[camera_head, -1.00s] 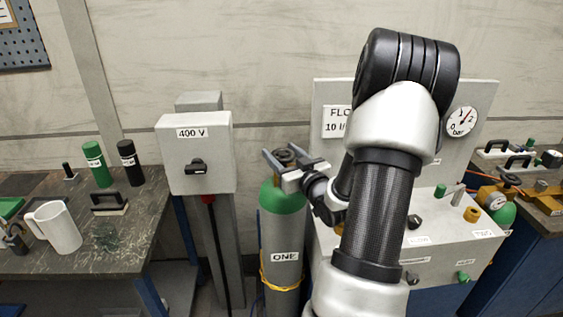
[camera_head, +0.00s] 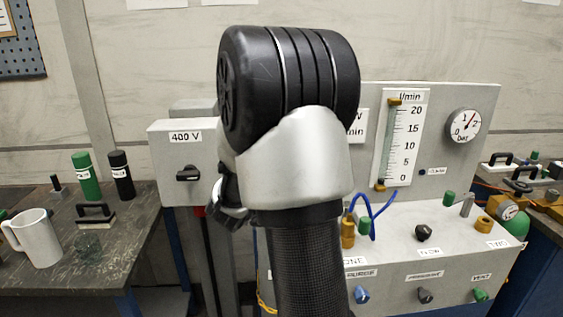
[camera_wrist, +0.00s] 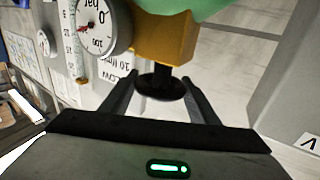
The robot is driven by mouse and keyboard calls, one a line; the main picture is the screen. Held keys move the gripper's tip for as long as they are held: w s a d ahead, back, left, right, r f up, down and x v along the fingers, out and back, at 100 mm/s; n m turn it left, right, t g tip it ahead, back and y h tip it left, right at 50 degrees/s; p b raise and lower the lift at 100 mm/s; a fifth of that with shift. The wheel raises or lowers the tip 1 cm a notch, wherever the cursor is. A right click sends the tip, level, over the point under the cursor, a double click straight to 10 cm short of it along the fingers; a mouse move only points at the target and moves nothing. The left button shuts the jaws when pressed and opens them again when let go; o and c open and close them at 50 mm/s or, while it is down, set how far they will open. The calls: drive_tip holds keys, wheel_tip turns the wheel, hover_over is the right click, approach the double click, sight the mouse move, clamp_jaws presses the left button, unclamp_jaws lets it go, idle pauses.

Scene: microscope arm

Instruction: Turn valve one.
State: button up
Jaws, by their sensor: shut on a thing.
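The black round handwheel of valve one (camera_wrist: 162,88) sits on a brass valve body (camera_wrist: 165,40) in the wrist view. The green top of its cylinder (camera_wrist: 190,6) shows at the upper edge. My gripper (camera_wrist: 161,78) has one finger on each side of the handwheel and is shut on it. In the head view my arm covers the gripper, the valve and nearly all of the cylinder. A pressure gauge (camera_wrist: 95,24) is fixed beside the brass body.
A grey 400 V switch box (camera_head: 184,165) stands left of my arm. A flow panel (camera_head: 440,180) with a flowmeter (camera_head: 402,140) and a dial (camera_head: 464,126) stands to the right. A workbench (camera_head: 110,255) with a white mug (camera_head: 38,240) is at the left.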

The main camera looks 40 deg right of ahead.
drive_tip(key=shift+m+g+h, duration=0.7)
drive_tip(key=shift+m+g, duration=0.3)
drive_tip(key=shift+g, duration=0.4)
drive_tip(key=shift+r, duration=0.15)
drive_tip(key=o, duration=1.1)
drive_tip(key=shift+c, duration=0.2)
drive_tip(key=p+v, duration=0.1)
drive_tip(key=v, duration=1.6)
drive_tip(key=shift+a, duration=0.2)
drive_tip(key=shift+w, duration=0.1)
